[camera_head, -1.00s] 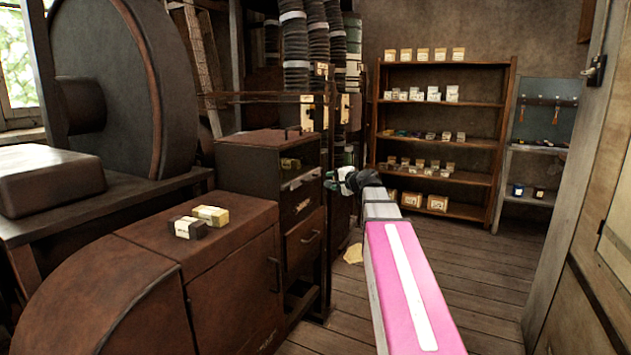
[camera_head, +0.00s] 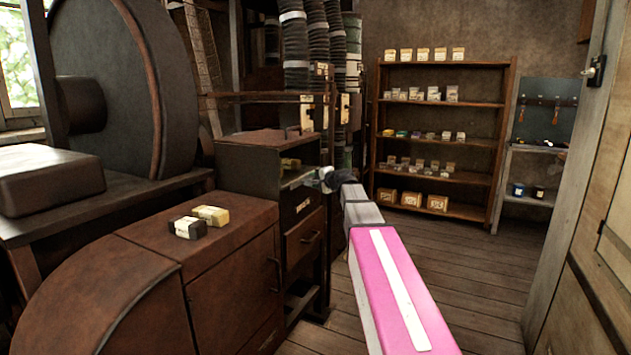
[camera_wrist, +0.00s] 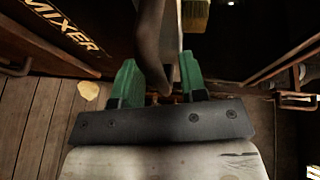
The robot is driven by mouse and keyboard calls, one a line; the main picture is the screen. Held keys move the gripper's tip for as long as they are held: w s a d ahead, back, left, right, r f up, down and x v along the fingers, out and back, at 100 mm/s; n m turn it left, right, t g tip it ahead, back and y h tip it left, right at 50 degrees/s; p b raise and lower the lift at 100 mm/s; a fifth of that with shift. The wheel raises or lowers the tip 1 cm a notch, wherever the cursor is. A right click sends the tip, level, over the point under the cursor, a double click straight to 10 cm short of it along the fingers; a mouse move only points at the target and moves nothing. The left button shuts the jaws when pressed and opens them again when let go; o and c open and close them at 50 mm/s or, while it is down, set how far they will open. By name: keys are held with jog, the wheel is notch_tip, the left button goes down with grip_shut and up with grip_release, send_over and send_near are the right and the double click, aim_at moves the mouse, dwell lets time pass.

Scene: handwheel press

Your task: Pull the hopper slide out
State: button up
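The hopper slide appears to be the pale grey strip (camera_head: 297,180) at the front of the dark box on the cabinet, though I cannot be sure. My gripper (camera_head: 322,176) is at the right end of that strip, small and partly hidden by my wrist. In the wrist view, the two green fingers of my gripper (camera_wrist: 158,85) stand apart. A grey-brown upright piece (camera_wrist: 153,45), perhaps the slide's handle, shows between them. Narrow dark gaps seem to separate it from the fingers; contact is not clear.
A yellow block (camera_wrist: 195,15) lies beyond the right finger. Lettering reading MIXER (camera_wrist: 62,25) is on a panel at left. A shelf unit (camera_head: 445,180) stands behind. The wooden floor (camera_head: 460,275) at right is clear.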

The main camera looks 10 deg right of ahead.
grip_shut()
jog(key=s+d, duration=0.8)
jog(key=d, duration=0.2)
jog(key=s+d, duration=0.7)
jog(key=d, duration=0.4)
jog(key=shift+s+d, duration=0.3)
jog(key=shift+s, duration=0.1)
grip_release()
jog(key=shift+d, duration=0.15)
jog(key=v, duration=1.1)
